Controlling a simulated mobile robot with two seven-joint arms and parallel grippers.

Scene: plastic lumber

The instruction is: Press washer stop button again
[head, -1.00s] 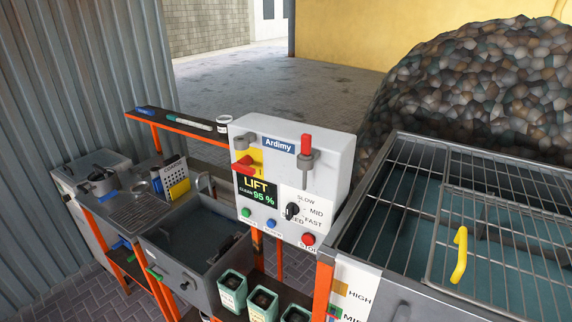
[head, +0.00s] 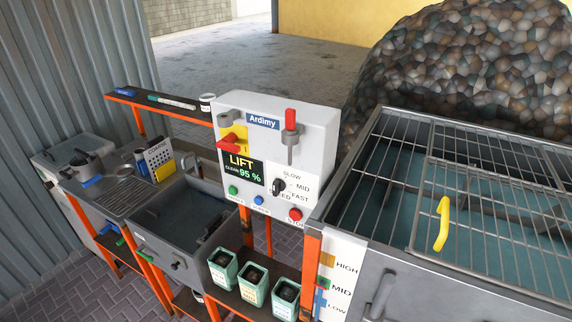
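The red stop button (head: 295,214) is at the lower right of the white Ardimy control panel (head: 318,135) in the head view. Its label below is partly cut off. The panel's screen (head: 243,172) reads LIFT and CLEAN 95 %. A green button (head: 233,190) and a blue button (head: 259,200) sit left of the red one. A black speed knob (head: 279,186) is above it, beside SLOW, MID and FAST. Neither of my grippers is in view, and nothing touches the panel.
A washer tank with a wire grate (head: 400,190) and yellow handle (head: 442,224) stands at right. A grey sink (head: 185,225) is at left. Several green bins (head: 254,283) stand below the panel. A heap of chips (head: 460,75) is behind.

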